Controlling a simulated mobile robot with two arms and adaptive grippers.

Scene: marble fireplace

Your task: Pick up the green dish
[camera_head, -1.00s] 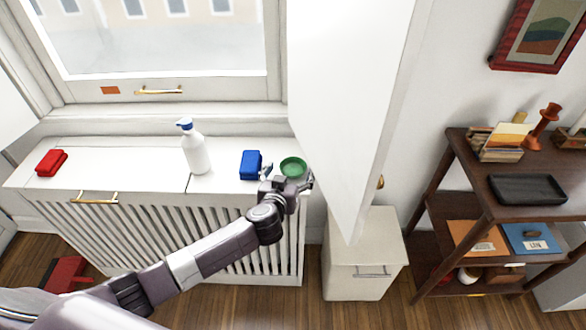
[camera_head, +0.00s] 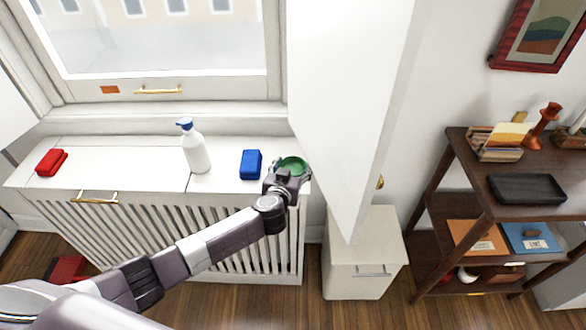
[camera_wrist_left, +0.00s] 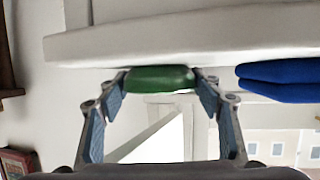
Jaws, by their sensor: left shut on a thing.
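The green dish (camera_head: 292,164) is a small round bowl at the right end of the white radiator cover (camera_head: 225,189). My left gripper (camera_head: 288,172) is at the dish and hides its near side. In the left wrist view the green dish (camera_wrist_left: 160,78) is between the two fingertips of my left gripper (camera_wrist_left: 158,82), which is shut on it. I cannot tell whether the dish is clear of the surface. My right gripper is not in view.
A white shutter panel (camera_head: 350,100) stands close on the right. A white cabinet (camera_head: 362,275) and dark shelf (camera_head: 468,150) are beyond.

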